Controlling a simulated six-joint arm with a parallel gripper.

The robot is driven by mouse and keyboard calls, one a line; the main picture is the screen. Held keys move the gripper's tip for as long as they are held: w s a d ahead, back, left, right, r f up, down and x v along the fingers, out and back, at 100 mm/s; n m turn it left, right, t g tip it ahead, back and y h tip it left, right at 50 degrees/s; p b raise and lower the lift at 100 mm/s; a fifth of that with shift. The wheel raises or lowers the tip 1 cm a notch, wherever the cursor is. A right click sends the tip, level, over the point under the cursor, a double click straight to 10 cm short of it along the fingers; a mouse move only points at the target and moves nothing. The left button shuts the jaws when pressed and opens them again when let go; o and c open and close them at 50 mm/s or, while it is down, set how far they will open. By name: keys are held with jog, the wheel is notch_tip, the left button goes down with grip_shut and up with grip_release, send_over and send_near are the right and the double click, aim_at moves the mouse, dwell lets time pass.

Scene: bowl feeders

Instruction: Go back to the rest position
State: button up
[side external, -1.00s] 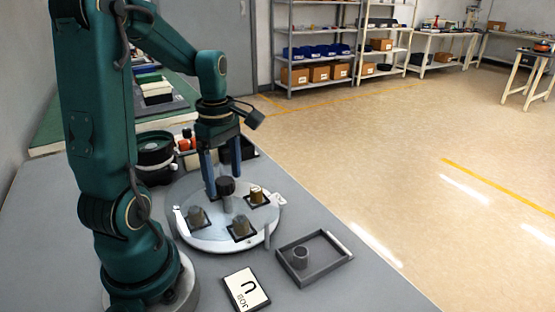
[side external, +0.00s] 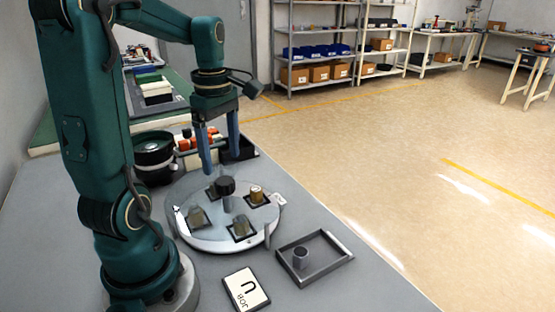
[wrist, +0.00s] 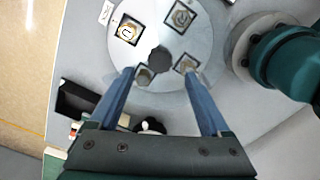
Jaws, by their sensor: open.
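My gripper (side external: 221,170) is open and empty, with its two blue fingers pointing down above the back of the round white turntable (side external: 188,238). The wrist view shows the fingertips of my gripper (wrist: 162,68) spread apart over the near part of the turntable (wrist: 185,45). A dark knob (side external: 225,186) stands at the turntable's centre. No part is between the fingers.
A grey tray (side external: 335,277) holding a small cylinder (side external: 300,257) lies right of the turntable. A card marked "U JOB" (side external: 246,289) lies in front. A black round container (side external: 153,157) and a black bin (side external: 240,150) stand behind. The table between tray and turntable is mostly clear.

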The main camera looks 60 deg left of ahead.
jog(key=s+d+m+t, duration=0.1)
jog(key=d+m+t, duration=0.1)
jog(key=d+m, duration=0.6)
jog(key=s+d+r+m+t, duration=0.1)
jog(key=d+m+t, duration=0.2)
jog(key=d+m, duration=0.5)
jog(key=m, duration=0.7)
jog(key=shift+s+r+t, duration=0.3)
jog(key=shift+s, duration=0.05)
